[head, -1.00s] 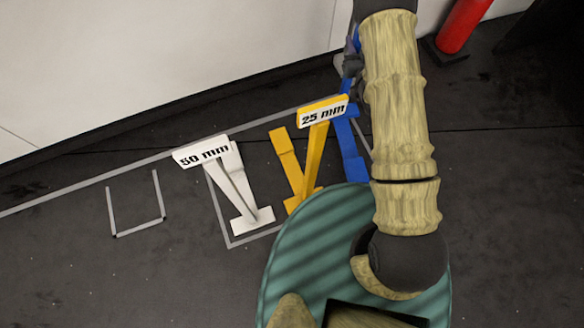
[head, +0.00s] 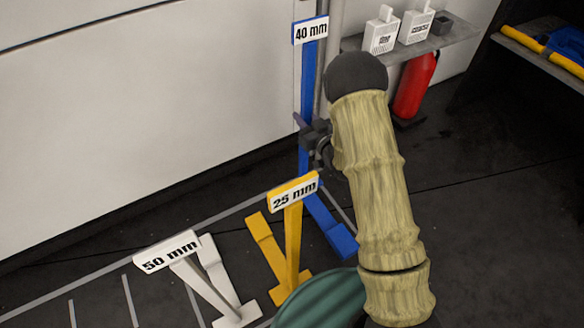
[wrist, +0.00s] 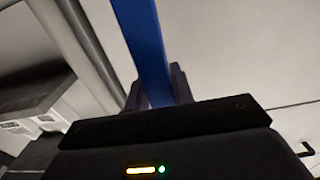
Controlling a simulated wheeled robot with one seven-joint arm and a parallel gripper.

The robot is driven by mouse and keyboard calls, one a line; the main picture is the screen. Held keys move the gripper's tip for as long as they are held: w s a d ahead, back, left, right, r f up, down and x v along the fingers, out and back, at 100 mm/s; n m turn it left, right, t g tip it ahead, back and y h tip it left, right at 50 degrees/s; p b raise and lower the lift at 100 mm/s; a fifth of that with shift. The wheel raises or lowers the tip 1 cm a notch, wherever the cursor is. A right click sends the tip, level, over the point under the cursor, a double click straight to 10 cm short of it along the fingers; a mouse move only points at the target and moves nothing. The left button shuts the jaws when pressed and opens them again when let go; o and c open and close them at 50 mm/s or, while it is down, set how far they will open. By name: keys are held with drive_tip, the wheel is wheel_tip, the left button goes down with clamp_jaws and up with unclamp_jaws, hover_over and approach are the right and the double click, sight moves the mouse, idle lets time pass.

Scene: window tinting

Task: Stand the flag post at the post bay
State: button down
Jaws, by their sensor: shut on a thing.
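The blue flag post (head: 309,95) with a "40 mm" sign stands about upright near the white wall. Its blue foot (head: 330,229) shows behind the yellow post; I cannot tell if it touches the floor. My gripper (head: 303,126) is shut on the blue post's upright below the sign. In the wrist view the blue upright (wrist: 147,45) passes between the fingers (wrist: 157,88). A yellow "25 mm" post (head: 292,240) and a white "50 mm" post (head: 200,290) stand to its left. Grey floor lines (head: 128,300) show at the lower left.
A grey shelf (head: 440,42) with white boxes is at the upper right, above a red extinguisher (head: 415,85). A dark bench (head: 515,60) bears blue and yellow items. Dark floor (head: 490,220) at the right is clear.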

wheel_tip(320, 180, down, 5)
drive_tip(key=b, duration=0.2)
drive_tip(key=shift+f+b, duration=0.1)
drive_tip(key=shift+b, duration=0.2)
drive_tip(key=shift+f+b, duration=1.15)
drive_tip(key=shift+f, duration=0.85)
drive_tip(key=c, duration=1.2)
unclamp_jaws()
drive_tip(key=shift+a, duration=0.1)
